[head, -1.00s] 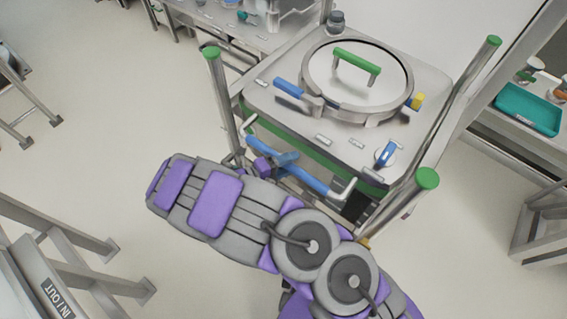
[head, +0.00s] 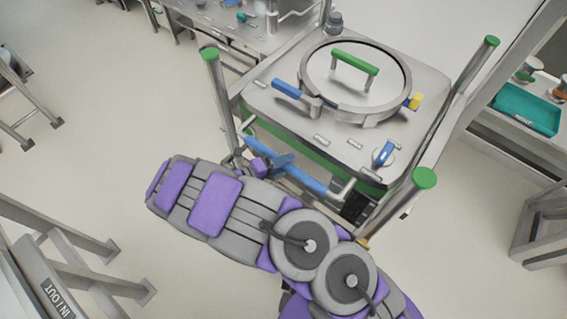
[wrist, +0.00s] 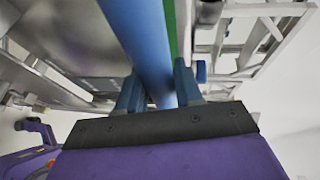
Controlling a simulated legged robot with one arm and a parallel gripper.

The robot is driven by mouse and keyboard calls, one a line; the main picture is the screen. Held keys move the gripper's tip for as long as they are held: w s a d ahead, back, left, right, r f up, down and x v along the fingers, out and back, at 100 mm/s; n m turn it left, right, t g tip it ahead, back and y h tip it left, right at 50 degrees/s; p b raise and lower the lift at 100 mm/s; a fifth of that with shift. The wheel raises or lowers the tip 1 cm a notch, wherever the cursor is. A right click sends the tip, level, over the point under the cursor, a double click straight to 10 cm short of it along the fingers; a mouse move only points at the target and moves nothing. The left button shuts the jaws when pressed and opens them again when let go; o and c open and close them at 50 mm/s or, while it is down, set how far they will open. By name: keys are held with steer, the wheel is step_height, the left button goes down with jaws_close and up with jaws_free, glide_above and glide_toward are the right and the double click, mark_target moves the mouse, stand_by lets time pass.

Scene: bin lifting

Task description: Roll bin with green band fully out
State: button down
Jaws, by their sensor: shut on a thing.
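The bin (head: 300,128) is a steel box with a green band (head: 320,166) around its upper side. A round lid (head: 357,80) with a green handle sits on top. A blue bar handle (head: 300,174) runs along its near side. My gripper (head: 268,166) is at the left part of this bar, partly hidden by my arm. In the wrist view, the two fingers (wrist: 158,92) are shut around the blue bar (wrist: 145,45), and the green band shows beside it. The bin stands between upright posts with green caps (head: 425,178).
A steel rack with a teal tray (head: 526,108) stands at the right. A bench (head: 240,30) is at the back. A metal frame marked IN/OUT (head: 60,298) is at the lower left. The floor at left (head: 90,120) is clear.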

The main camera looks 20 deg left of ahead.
steer(key=p, duration=0.3)
steer(key=shift+s+p, duration=0.3)
steer(key=shift+s+a+p, duration=0.1)
steer(key=shift+p, duration=0.4)
steer(key=shift+s+a+f+p, duration=0.1)
steer(key=shift+s+a+p, duration=0.1)
steer(key=shift+s+p, duration=0.2)
steer(key=shift+s+a+f+p, duration=0.1)
steer(key=shift+s+a+p, duration=0.15)
steer(key=shift+s, duration=0.2)
steer(key=c, duration=1.1)
jaws_free()
steer(key=shift+w+d, duration=0.1)
steer(key=shift+o, duration=1.4)
steer(key=shift+w, duration=0.35)
steer(key=shift+s+d+r, duration=0.1)
